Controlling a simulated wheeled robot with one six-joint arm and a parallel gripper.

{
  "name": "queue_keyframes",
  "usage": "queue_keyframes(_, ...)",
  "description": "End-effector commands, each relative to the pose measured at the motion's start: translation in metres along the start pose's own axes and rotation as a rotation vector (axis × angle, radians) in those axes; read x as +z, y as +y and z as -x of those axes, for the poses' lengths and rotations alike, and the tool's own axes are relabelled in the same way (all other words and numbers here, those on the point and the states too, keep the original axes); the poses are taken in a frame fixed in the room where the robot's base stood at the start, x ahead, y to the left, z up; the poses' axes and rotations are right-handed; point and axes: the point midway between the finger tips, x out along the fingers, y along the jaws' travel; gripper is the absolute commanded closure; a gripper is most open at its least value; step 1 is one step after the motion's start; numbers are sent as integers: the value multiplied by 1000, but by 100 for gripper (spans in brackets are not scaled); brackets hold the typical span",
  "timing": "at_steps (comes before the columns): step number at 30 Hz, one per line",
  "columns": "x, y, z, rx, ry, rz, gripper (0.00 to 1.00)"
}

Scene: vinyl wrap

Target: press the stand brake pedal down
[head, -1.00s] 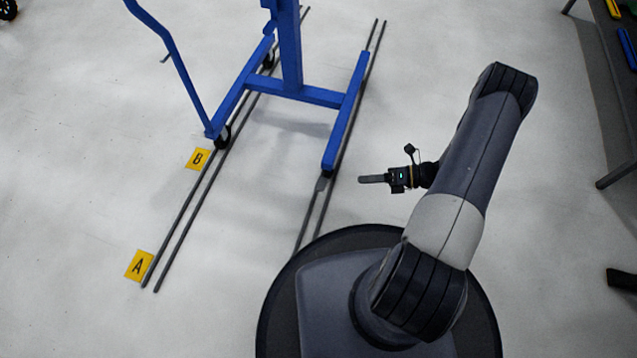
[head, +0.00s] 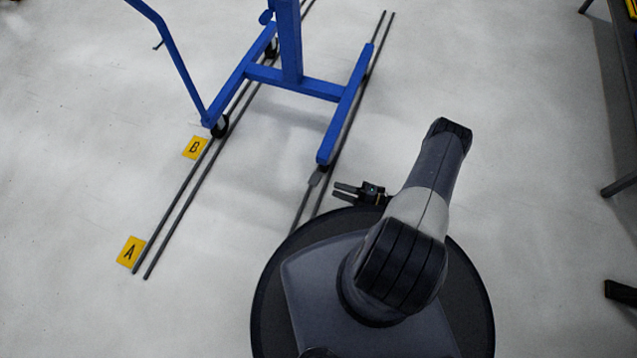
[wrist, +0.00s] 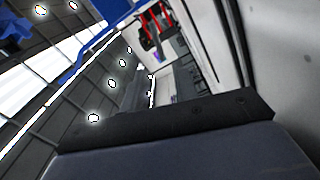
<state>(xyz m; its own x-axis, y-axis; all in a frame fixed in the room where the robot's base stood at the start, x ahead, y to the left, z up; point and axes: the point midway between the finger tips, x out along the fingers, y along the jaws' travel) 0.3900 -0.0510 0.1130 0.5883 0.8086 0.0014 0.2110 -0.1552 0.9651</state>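The blue stand (head: 290,84) stands on the floor over dark rails, with casters under its legs. A small grey pedal (head: 315,178) shows at the near end of its right leg, low by the floor; I take it for the brake pedal. Whether it is up or down is too small to tell. My gripper (head: 338,191) is a little right of the pedal, apart from it in the picture. Its two fingers point left with a small gap between them, and nothing shows in them. The wrist view shows neither the pedal nor the fingertips clearly.
Two pairs of floor rails (head: 190,192) run under the stand. Yellow floor signs A (head: 130,252) and B (head: 195,147) lie left of them. A dark table leg (head: 619,181) stands at the far right. The floor between is clear.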

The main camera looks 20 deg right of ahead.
Motion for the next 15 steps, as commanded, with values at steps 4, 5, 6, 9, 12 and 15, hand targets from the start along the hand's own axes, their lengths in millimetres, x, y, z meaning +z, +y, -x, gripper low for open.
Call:
queue_keyframes(4,0,-1,-25,-2,6,0,72)
queue_keyframes(5,0,-1,-30,-2,6,1,72)
queue_keyframes(6,0,-1,-36,-2,6,2,72)
queue_keyframes(9,0,-1,-50,-2,5,2,72)
queue_keyframes(12,0,-1,-62,-1,4,2,72)
queue_keyframes(15,0,-1,-70,-1,3,2,72)
